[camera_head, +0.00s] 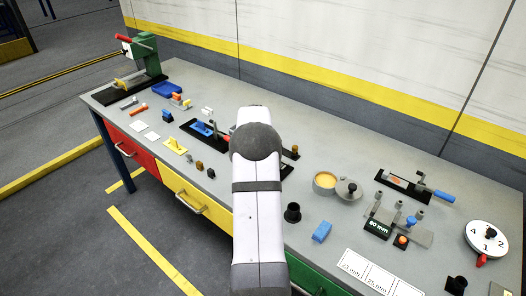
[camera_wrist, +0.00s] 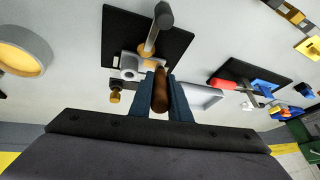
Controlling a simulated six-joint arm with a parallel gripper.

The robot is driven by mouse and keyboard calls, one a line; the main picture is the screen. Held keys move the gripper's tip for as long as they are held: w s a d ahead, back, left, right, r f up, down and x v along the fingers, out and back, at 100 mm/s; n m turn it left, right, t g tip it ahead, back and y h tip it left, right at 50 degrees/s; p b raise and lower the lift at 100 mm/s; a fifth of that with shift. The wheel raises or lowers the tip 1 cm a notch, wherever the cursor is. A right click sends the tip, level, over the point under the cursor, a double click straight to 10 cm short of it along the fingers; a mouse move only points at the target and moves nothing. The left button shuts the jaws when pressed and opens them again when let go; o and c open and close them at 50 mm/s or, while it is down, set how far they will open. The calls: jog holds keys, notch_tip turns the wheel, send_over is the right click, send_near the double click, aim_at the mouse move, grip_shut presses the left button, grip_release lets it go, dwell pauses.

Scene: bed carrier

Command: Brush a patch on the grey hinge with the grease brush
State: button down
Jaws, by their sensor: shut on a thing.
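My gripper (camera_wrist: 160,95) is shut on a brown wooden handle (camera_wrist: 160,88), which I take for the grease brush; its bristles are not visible. The handle stands between the dark blue fingers, seen nearly end-on. Just beyond it in the wrist view is a grey hinge-like fitting (camera_wrist: 130,66) with a rod and dark knob, on a black base plate (camera_wrist: 120,28). I cannot tell whether the brush touches it. In the head view my arm hides the gripper and most of this fitting. The open grease pot (camera_head: 325,183) holds yellow-orange grease and also shows in the wrist view (camera_wrist: 40,65).
The pot's grey lid (camera_head: 348,190) lies right of it. A black cup (camera_head: 292,213) and a blue block (camera_head: 321,232) are nearer the front. A red-handled clamp (camera_wrist: 222,83) stands beside the fitting. A dial (camera_head: 487,238) and a lever fixture (camera_head: 410,185) are at right.

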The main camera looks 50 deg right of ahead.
jog(key=shift+w, duration=0.25)
jog(key=shift+s, duration=0.2)
jog(key=shift+s+b, duration=0.3)
jog(key=shift+s, duration=0.6)
jog(key=shift+s, duration=0.15)
jog(key=shift+s, duration=0.85)
jog(key=shift+r, duration=0.1)
jog(key=shift+r, duration=0.55)
jog(key=shift+w, duration=0.15)
